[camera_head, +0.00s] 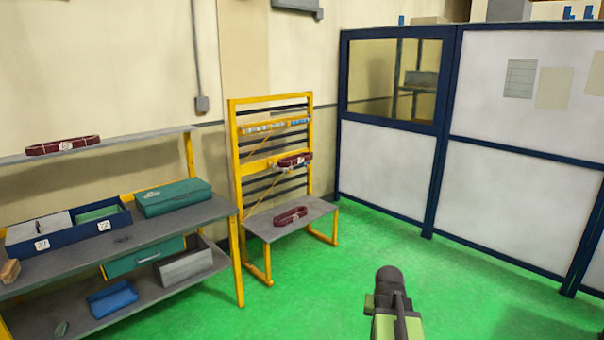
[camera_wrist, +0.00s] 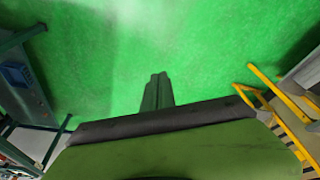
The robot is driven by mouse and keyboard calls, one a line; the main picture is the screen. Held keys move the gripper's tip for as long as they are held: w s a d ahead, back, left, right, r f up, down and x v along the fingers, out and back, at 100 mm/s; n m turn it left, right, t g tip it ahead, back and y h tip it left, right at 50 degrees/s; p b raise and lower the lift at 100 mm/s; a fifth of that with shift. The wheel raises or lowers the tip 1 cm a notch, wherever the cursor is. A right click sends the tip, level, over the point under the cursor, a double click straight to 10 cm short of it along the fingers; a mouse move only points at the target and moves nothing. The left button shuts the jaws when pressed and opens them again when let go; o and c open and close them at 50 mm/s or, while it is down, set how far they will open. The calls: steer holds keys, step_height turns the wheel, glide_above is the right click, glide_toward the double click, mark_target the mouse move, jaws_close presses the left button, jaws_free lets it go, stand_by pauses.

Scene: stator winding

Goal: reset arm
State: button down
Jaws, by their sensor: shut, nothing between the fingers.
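My arm shows at the bottom right of the head view, raised above the green floor and apart from the furniture. Its fingers are not clear there. In the wrist view my gripper (camera_wrist: 157,90) points out over bare green floor. Its fingers lie together, shut, with nothing between them.
A grey workbench (camera_head: 150,236) with bins and a green case (camera_head: 172,197) stands at the left. A yellow rack (camera_head: 235,180) holds dark red coils (camera_head: 291,216). White partition panels (camera_head: 520,190) with blue frames close the right. Green floor (camera_head: 330,290) around my arm is clear.

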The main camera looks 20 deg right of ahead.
steer(key=w+a+f+n+y+b, duration=0.1)
steer(key=w+a+n, duration=0.15)
steer(key=a, duration=0.55)
steer(key=w+a+f+n, duration=0.1)
steer(key=w+a, duration=0.2)
steer(key=a, duration=0.5)
steer(key=s+a+n+g, duration=0.1)
steer(key=s+a+n, duration=0.1)
steer(key=a, duration=0.7)
steer(key=s+a+f+n+g+y+b, duration=0.1)
steer(key=s+a+n, duration=0.1)
steer(key=a, duration=0.6)
steer(key=shift+s+a+f+g, duration=0.2)
steer(key=shift+s+a+g, duration=0.1)
steer(key=shift+a, duration=0.1)
